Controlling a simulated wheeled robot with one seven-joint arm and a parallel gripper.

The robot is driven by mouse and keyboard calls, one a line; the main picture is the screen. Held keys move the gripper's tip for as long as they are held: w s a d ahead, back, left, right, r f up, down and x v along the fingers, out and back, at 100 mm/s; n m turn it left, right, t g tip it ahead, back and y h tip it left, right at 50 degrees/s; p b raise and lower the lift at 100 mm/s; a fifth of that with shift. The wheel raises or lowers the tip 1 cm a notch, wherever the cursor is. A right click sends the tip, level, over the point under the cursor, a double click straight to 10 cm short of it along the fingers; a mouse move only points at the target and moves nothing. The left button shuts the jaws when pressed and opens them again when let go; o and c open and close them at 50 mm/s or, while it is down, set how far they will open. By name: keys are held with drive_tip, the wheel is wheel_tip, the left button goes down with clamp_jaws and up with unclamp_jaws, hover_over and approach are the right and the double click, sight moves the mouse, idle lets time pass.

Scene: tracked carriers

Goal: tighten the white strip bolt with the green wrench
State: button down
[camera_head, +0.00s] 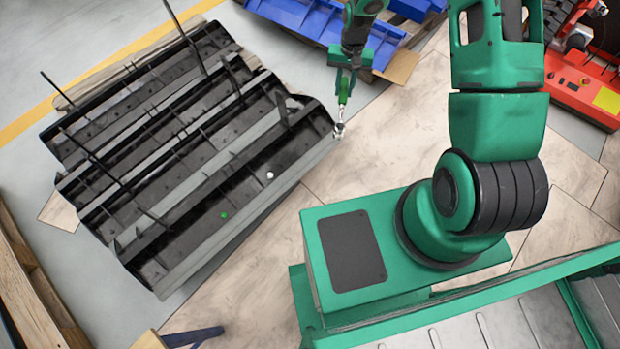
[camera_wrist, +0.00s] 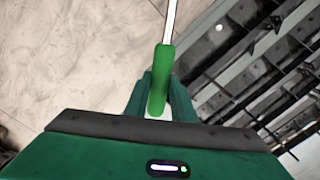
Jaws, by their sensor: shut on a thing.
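My gripper (camera_head: 346,84) is shut on the green handle of the wrench (camera_head: 341,112), whose metal head points down beside the right end of the black carrier. In the wrist view, my gripper (camera_wrist: 160,92) holds the green handle of the wrench (camera_wrist: 162,65); its silver shaft runs up out of the picture. The white strip bolt (camera_head: 270,175) is a small white dot on the black carrier (camera_head: 190,230). The white bolt also shows in the wrist view (camera_wrist: 219,27). The wrench is apart from it. A green bolt (camera_head: 224,215) sits farther left on the same carrier.
Several black ribbed carriers with upright rods lie on the floor at the left. A blue rack (camera_head: 305,18) stands at the back, a red machine (camera_head: 580,85) at the right. Wooden pallet boards (camera_head: 28,290) lie at the lower left. Pale floor boards (camera_head: 390,140) are clear.

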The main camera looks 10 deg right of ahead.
drive_tip(key=s+a+f+m+y, duration=0.1)
drive_tip(key=s+a+f+m, duration=0.2)
drive_tip(key=f, duration=0.7)
drive_tip(key=a+f+m+y, duration=0.1)
drive_tip(key=a+f+m, duration=0.3)
drive_tip(key=f, duration=0.5)
drive_tip(key=s+a+f+m+t, duration=0.2)
drive_tip(key=s+f+m, duration=0.3)
drive_tip(key=f, duration=0.3)
drive_tip(key=s+a+f+m+t, duration=0.2)
drive_tip(key=s+a+f+m, duration=0.3)
drive_tip(key=f, duration=0.3)
drive_tip(key=shift+a+m, duration=0.2)
drive_tip(key=shift+m, duration=0.5)
drive_tip(key=shift+s+d, duration=0.1)
drive_tip(key=shift+w+a+r+n+g, duration=0.1)
drive_tip(key=shift+w+a+n, duration=0.2)
drive_tip(key=shift+w+n, duration=1.95)
drive_tip(key=shift+w+a+r+n+g, duration=0.1)
drive_tip(key=shift+w+a+n, duration=0.2)
drive_tip(key=shift+w+n, duration=1.9)
drive_tip(key=shift+w+a+r+n+g, duration=0.1)
drive_tip(key=shift+w+a+n, duration=0.2)
drive_tip(key=shift+w+n, duration=1.9)
drive_tip(key=shift+w+a+f+m, duration=0.2)
drive_tip(key=shift+w+f+m, duration=0.65)
drive_tip(key=shift+w+f, duration=0.4)
